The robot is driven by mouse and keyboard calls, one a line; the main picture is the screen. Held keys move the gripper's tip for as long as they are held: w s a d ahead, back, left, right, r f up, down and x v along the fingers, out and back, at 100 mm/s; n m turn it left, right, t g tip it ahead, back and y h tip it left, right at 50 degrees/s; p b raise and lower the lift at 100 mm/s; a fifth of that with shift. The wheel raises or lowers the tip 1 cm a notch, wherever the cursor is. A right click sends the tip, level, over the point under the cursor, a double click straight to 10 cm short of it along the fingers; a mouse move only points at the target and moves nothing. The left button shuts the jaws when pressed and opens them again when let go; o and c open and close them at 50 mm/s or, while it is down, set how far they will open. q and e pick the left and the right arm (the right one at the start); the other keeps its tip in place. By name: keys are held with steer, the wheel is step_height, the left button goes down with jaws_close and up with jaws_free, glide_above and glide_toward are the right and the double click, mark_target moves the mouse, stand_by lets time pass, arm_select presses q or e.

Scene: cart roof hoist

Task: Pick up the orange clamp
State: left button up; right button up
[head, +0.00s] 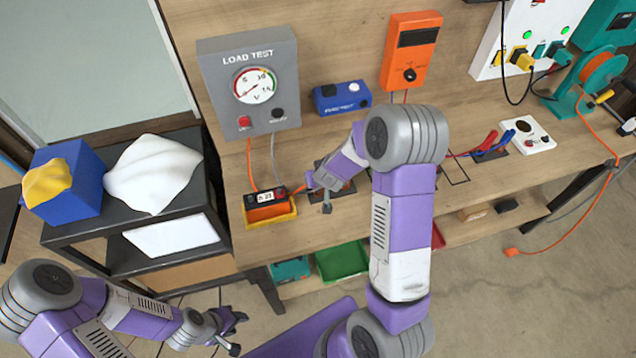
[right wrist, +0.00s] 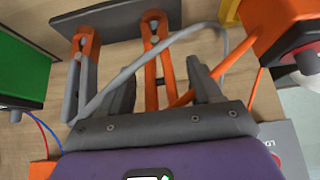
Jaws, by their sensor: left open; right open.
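In the right wrist view an orange clamp (right wrist: 152,62) lies on the dark holder (right wrist: 115,12), its two orange arms between the spread fingers of my right gripper (right wrist: 140,88). An orange cable runs from it to the right. The fingers look open around it; I cannot tell whether they touch it. A second clamp (right wrist: 88,48), orange and grey, lies beside it, partly behind the left finger. In the head view my right gripper (head: 320,192) is over the bench and mostly covers the clamps. My left gripper (head: 230,332) is open and empty, low at the bottom left, away from the bench.
A small battery (head: 264,198) in a yellow tray stands left of my right gripper. The grey load test box (head: 250,85) and blue box (head: 342,96) stand behind. Red and blue clamps (head: 490,145) lie further right. A grey cable (right wrist: 130,68) arcs across my right fingers.

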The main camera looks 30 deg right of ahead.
steer(key=shift+x, duration=0.95)
steer(key=shift+r, duration=0.1)
steer(key=shift+c, duration=0.5)
jaws_close()
steer(key=shift+r, duration=0.15)
step_height(320, 180, up, 10)
steer(key=p, duration=0.5)
